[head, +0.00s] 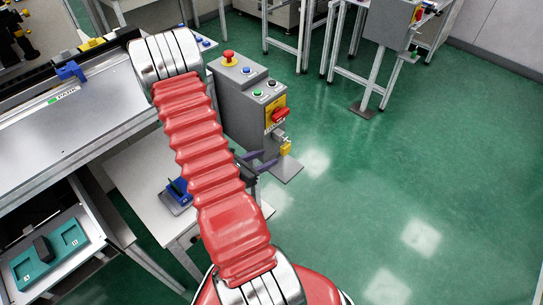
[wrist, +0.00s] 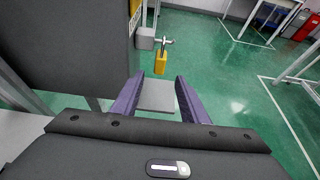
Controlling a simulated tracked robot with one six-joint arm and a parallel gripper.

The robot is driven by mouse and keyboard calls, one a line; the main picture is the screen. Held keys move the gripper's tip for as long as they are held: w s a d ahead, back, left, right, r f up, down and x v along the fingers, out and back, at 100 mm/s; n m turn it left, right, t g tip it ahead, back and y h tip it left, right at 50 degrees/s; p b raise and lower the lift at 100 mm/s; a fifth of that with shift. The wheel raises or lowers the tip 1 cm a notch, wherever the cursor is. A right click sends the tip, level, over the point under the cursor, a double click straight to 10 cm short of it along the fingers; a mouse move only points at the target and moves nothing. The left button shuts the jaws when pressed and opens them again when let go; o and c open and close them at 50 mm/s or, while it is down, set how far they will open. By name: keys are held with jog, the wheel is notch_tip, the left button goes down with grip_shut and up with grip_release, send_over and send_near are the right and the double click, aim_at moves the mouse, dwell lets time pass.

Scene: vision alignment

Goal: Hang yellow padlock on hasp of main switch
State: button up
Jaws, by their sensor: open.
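The yellow padlock (head: 286,148) is just below the red main switch (head: 280,114) on the side of the grey control box (head: 232,100). In the wrist view the padlock (wrist: 160,63) hangs upright beneath a small metal hasp (wrist: 166,41) that sticks out from the box. How its shackle sits on the hasp is too small to tell. My gripper (head: 259,161) is to the left of the padlock and apart from it. In the wrist view my gripper (wrist: 158,88) has its two purple fingers spread, with nothing between them.
The box has a red emergency stop (head: 229,57) and coloured buttons on top. A grey foot plate (head: 284,170) lies below it. A white table (head: 140,185) with a blue item (head: 177,195) stands left. Green floor (head: 420,170) is open to the right.

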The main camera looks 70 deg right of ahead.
jog(key=shift+v, duration=1.85)
jog(key=shift+f, duration=0.1)
jog(key=s+a+r+m+g+y, duration=0.3)
jog(key=s+a+m+y, duration=0.25)
jog(key=a+m, duration=0.3)
jog(key=w+a+r+m+t+y, duration=0.2)
jog(key=w+a+r+m+t, duration=0.15)
jog(key=w+a+r, duration=0.5)
jog(key=w+a+r+m+t+y, duration=0.3)
jog(key=w+a+r+t, duration=0.15)
jog(key=a, duration=0.75)
jog(key=w+a+r+n+t+y, duration=0.1)
jog(key=a+r+t, duration=0.5)
jog(key=a+r, duration=0.7)
jog(key=shift+w+r+n+y, duration=0.3)
jog(key=shift+w+r+y, duration=0.25)
jog(key=shift+r, duration=0.2)
